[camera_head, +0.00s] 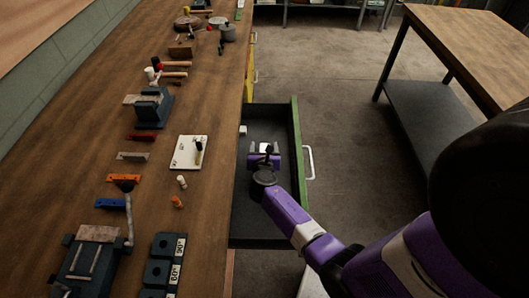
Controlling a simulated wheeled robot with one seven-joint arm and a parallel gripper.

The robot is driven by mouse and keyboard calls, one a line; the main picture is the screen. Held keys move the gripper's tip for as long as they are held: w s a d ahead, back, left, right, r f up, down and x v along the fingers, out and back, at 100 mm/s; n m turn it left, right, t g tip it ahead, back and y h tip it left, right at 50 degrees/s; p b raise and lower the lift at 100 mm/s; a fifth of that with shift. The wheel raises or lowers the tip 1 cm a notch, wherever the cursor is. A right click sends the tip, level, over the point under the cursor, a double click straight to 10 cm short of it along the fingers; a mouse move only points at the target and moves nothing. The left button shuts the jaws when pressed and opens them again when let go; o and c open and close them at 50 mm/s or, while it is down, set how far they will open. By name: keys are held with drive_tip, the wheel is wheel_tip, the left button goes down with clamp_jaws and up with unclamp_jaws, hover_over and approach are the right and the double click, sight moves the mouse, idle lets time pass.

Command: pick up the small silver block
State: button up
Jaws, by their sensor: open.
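My purple arm reaches into an open drawer (249,222) with dark insides and a green front edge. My gripper (264,152) is over the middle of the drawer, its jaws open. A small pale, silvery block (243,130) lies in the drawer's far left part, up and to the left of my gripper and apart from it. A bright patch shows around my gripper's end; I cannot tell whether it is part of the gripper or a thing beneath. The wrist hides the drawer floor under it.
The wooden workbench (110,228) left of the drawer holds vises, hammers, coloured blocks and a white plate (188,152). The drawer's handle (309,163) sticks out on the right. Another table (470,45) stands at the upper right, with clear floor between.

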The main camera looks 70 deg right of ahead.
drive_tip(key=shift+x, duration=1.4)
drive_tip(key=shift+r, duration=0.1)
clamp_jaws()
